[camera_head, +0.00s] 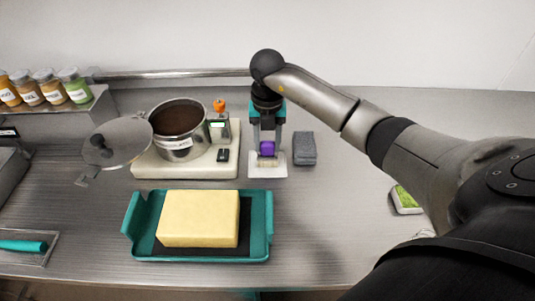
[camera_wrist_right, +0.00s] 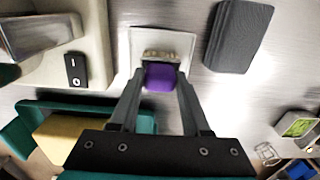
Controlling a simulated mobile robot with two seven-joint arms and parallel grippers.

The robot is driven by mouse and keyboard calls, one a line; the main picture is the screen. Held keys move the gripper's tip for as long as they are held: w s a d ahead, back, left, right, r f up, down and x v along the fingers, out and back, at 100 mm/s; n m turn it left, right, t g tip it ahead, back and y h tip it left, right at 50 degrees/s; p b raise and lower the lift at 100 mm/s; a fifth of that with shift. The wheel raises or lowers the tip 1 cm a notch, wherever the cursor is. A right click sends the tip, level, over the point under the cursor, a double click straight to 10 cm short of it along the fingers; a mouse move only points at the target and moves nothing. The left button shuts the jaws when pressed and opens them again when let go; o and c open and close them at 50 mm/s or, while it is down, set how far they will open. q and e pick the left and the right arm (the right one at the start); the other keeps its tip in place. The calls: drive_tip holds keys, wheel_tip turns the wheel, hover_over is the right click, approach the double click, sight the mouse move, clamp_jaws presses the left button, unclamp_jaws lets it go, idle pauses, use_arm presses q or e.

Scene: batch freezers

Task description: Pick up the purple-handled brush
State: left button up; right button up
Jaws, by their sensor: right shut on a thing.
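The purple-handled brush (camera_head: 267,148) is at the middle of the counter, on a small white tray (camera_head: 257,171). Its purple handle (camera_wrist_right: 160,78) and pale bristles (camera_wrist_right: 162,56) also show in the right wrist view. My right gripper (camera_head: 267,147) points down over the tray, with its fingers on either side of the purple handle, shut on it. In the right wrist view the bristle end lies over the white tray; I cannot tell whether it touches it. My left gripper is not in view.
A grey folded cloth (camera_head: 304,148) lies just right of the tray. A pot (camera_head: 180,146) on a pale base stands to the left. A teal tray (camera_head: 259,235) with a yellow block (camera_head: 199,218) is in front. Jars (camera_head: 53,87) stand on a shelf at left.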

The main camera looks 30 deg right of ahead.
clamp_jaws()
wheel_tip(320, 180, up, 20)
drive_tip(key=p, duration=0.2)
idle(0.6)
drive_tip(key=shift+c, duration=0.2)
unclamp_jaws()
drive_tip(key=c, duration=0.5)
